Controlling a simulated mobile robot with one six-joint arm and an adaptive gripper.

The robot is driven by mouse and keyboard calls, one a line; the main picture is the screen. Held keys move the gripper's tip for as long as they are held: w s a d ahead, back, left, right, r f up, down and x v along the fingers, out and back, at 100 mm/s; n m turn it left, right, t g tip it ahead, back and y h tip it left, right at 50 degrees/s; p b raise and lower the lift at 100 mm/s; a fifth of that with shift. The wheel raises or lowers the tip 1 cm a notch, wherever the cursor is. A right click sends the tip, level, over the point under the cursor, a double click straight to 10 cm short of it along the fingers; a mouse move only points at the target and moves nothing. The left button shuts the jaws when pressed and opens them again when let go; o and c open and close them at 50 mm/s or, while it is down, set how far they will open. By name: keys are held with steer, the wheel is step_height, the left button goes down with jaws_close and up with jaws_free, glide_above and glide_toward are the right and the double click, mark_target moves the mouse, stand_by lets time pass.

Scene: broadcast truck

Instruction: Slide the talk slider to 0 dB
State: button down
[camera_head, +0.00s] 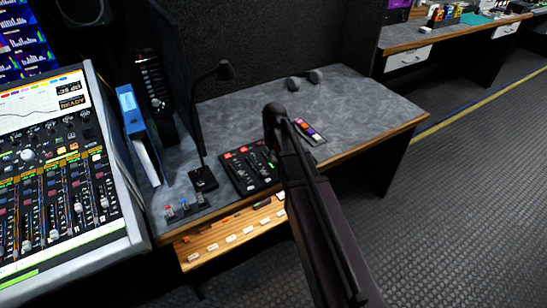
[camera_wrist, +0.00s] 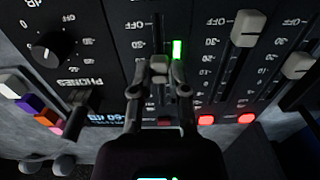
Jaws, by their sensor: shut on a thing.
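The black fader panel (camera_head: 242,174) lies on the grey desk, with red lit buttons along its far edge. In the wrist view the panel appears upside down. My gripper (camera_wrist: 159,74) is shut on a small grey slider cap (camera_wrist: 160,64), one finger on each side. A green light (camera_wrist: 177,50) glows beside this cap. Printed dB numbers and OFF marks line the tracks. A blue display (camera_wrist: 105,117) is partly hidden by a finger. Two other slider caps (camera_wrist: 245,28) (camera_wrist: 298,65) stand to the right. I cannot read a talk label. In the head view my arm hides the fingertips.
A round PHONES knob (camera_wrist: 46,49) is left of the held slider. A gooseneck microphone (camera_head: 203,178) stands left of the panel. A strip with coloured keys (camera_head: 309,130) and headphones (camera_head: 304,79) lie beyond. A large mixing console (camera_head: 60,190) stands at left. The desk's right side is clear.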

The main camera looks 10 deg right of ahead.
steer(key=shift+w+a, duration=0.3)
steer(key=shift+w, duration=0.6)
steer(key=shift+w+a, duration=0.3)
steer(key=shift+w, duration=0.55)
steer(key=c, duration=0.6)
jaws_free()
